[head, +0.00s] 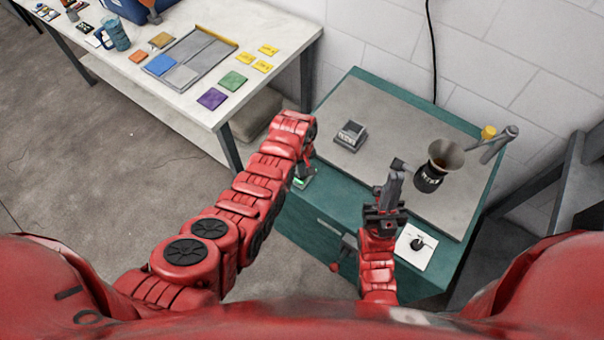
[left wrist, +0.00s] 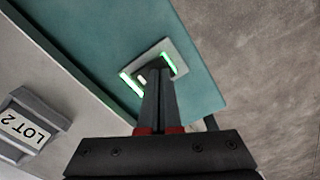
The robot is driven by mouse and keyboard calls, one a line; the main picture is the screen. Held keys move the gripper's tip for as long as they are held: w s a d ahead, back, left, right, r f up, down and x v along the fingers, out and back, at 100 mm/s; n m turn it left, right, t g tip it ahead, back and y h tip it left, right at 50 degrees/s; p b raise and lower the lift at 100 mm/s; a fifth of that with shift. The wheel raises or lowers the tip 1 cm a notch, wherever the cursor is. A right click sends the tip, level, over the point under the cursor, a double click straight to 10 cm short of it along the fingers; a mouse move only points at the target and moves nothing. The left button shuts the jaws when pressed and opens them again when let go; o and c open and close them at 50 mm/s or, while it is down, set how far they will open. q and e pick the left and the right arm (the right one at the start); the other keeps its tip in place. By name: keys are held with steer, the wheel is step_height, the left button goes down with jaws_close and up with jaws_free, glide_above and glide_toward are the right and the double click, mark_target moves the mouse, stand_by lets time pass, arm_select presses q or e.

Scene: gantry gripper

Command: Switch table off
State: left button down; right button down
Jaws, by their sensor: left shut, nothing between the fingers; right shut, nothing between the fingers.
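The table is a teal cabinet (head: 325,232) with a grey top (head: 400,125). In the left wrist view the switch plate (left wrist: 177,49) shows two lit green strips and a small pale light. My left gripper (left wrist: 160,72) is shut and empty, with its fingertips over the plate, hiding its middle. I cannot tell whether they touch it. In the head view my left gripper (head: 300,178) is partly hidden by its arm.
A grey block (head: 351,135) stands on the grey top; the left wrist view shows its "LOT 2" label (left wrist: 27,129). A dark pot with a funnel (head: 437,165) stands right. A white card with a black knob (head: 417,246) lies near my right arm. A white table (head: 270,30) stands left.

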arm_select(q)
steer(key=shift+f+b, duration=0.35)
steer(key=shift+f, duration=0.1)
steer(key=shift+r, duration=0.1)
steer(key=shift+r+p, duration=1.15)
steer(key=shift+r, duration=0.4)
steer(key=shift+r+p, duration=0.95)
steer(key=shift+r, duration=1)
